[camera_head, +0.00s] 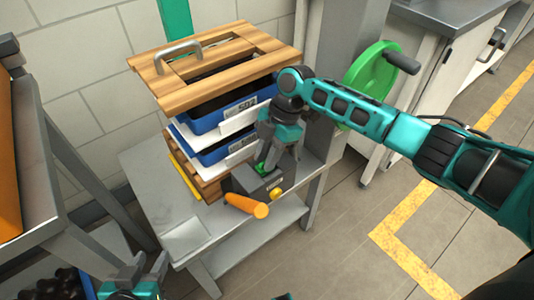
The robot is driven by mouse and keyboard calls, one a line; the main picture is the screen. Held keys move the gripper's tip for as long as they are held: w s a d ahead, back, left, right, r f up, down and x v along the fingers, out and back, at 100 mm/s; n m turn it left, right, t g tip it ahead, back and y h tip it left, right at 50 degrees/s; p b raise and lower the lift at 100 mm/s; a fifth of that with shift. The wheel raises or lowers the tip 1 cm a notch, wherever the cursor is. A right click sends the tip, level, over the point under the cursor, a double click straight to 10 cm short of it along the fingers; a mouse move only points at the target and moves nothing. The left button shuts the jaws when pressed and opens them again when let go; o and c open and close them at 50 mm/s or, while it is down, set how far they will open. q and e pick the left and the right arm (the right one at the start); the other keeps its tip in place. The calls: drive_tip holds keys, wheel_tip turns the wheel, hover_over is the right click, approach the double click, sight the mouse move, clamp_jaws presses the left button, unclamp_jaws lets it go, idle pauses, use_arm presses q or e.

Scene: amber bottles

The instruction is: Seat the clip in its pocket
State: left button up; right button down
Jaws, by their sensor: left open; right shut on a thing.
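My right gripper (268,163) points down over a grey block (258,184) on the metal table. It is shut on a small green piece (261,169), which looks like the clip, at the top of the block. The fingers partly cover the piece, and I cannot tell whether it sits in a pocket or just above one. The block has an orange handle (247,205) at its front and a yellow knob (276,194) at its right. My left gripper (146,272) is open and empty at the bottom left, low and well away from the block.
A stack of blue trays (205,112) with a wooden frame (215,62) and metal handle stands close behind the block. A green handwheel (368,85) is behind my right arm.

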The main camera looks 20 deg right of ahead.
drive_tip(key=shift+f, duration=0.2)
drive_tip(key=c, duration=0.8)
unclamp_jaws()
